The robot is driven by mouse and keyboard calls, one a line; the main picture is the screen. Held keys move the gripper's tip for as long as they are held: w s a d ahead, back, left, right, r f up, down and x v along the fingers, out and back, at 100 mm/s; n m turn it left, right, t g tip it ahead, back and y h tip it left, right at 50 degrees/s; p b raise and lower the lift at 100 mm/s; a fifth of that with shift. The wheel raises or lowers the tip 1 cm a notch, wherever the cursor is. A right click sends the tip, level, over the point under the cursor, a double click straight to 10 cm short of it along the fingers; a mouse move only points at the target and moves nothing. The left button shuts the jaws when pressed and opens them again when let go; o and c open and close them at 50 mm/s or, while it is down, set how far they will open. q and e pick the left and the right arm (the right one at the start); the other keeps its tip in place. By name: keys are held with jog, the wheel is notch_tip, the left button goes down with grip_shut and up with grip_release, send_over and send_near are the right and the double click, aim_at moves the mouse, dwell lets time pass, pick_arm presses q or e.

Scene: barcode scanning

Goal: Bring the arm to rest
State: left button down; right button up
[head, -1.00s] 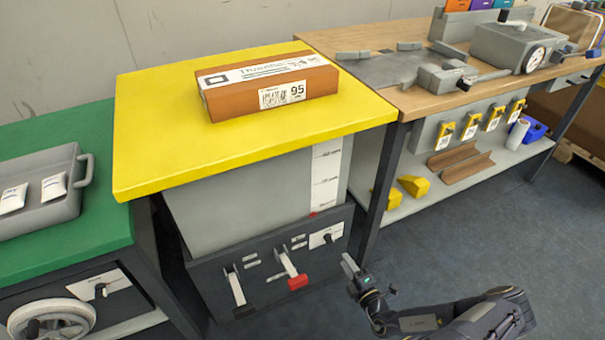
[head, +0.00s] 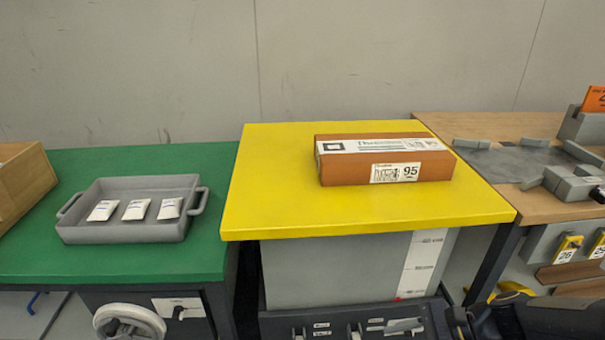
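My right arm (head: 545,316) shows at the bottom right edge of the head view, in front of the yellow table. Its dark wrist end (head: 460,320) is low beside the grey unit under that table. The fingers cannot be made out clearly, so I cannot tell whether the gripper is open or shut. My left gripper and arm are not in view. An orange-brown box (head: 385,160) with a white label and a barcode marked 95 lies on the yellow tabletop (head: 290,215), with no gripper near it.
A grey tray (head: 125,233) with three white packets (head: 137,210) stands on the green table (head: 180,262) at left. A cardboard box (head: 22,180) is at the far left. A wooden bench (head: 455,127) with grey fixtures stands at right. The yellow top's left side is clear.

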jog(key=s+d+r+n+t+h, duration=0.25)
jog(key=s+r+n+h, duration=0.5)
jog(key=s+n, duration=0.6)
notch_tip(320, 180, up, 29)
jog(key=w+p, duration=0.1)
jog(key=p, duration=2.7)
jog(key=shift+a+n+t, duration=0.3)
jog(key=shift+n+t, duration=0.05)
